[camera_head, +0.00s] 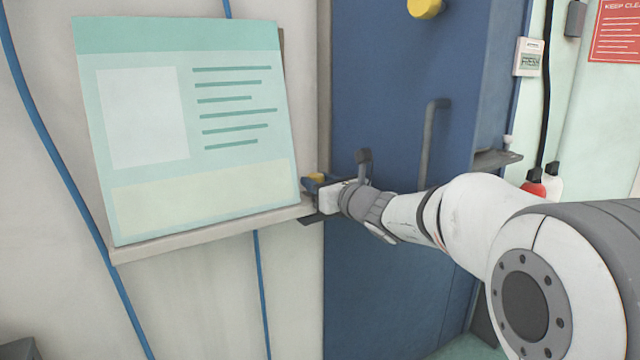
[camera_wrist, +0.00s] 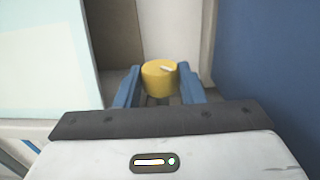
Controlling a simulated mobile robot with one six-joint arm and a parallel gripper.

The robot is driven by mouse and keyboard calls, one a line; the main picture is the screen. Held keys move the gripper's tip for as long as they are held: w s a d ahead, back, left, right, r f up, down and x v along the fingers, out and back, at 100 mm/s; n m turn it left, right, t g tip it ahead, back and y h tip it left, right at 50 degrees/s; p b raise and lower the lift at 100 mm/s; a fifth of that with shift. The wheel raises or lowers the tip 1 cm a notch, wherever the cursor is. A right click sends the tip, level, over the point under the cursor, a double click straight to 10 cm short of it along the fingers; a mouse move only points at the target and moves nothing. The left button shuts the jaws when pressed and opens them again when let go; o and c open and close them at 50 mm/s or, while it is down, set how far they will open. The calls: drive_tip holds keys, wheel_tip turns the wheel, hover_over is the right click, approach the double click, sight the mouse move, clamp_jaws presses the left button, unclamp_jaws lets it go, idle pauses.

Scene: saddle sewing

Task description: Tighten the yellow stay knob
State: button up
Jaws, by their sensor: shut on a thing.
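The yellow stay knob (camera_wrist: 159,77) sits between the two blue fingers of my gripper (camera_wrist: 159,90) in the wrist view. It is a short yellow cylinder with a small white mark on its top. My gripper is shut on it.
A tilted board with pale green panels (camera_head: 240,150) rests on a ledge (camera_head: 200,236) left of my gripper. A blue cabinet (camera_head: 375,80) with a grey handle (camera_head: 428,140) stands behind my arm. Another yellow knob (camera_head: 425,8) is high on the cabinet. Blue cables hang on the left wall.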

drive_tip(key=shift+a+f+m+t+h+b, duration=0.2)
drive_tip(key=shift+m+t+h+b, duration=0.6)
drive_tip(key=shift+b, duration=1.7)
drive_tip(key=shift+d+h+b, duration=0.1)
drive_tip(key=shift+h+b, duration=0.2)
drive_tip(key=shift+b, duration=0.3)
drive_tip(key=m+h+b, duration=0.1)
drive_tip(key=b, duration=0.5)
drive_tip(key=m+t+h+b, duration=0.1)
drive_tip(key=h+b, duration=0.1)
drive_tip(key=b, duration=0.4)
drive_tip(key=shift+a+t, duration=0.2)
drive_tip(key=shift+t, duration=0.1)
drive_tip(key=shift+r+m+h+b, duration=0.15)
drive_tip(key=shift+m+h+b, duration=0.4)
drive_tip(key=shift+b, duration=0.6)
drive_tip(key=shift+s, duration=0.1)
drive_tip(key=o, duration=1)
drive_tip(key=shift+d, duration=0.1)
drive_tip(key=shift+r+p, duration=0.2)
drive_tip(key=shift+p, duration=0.2)
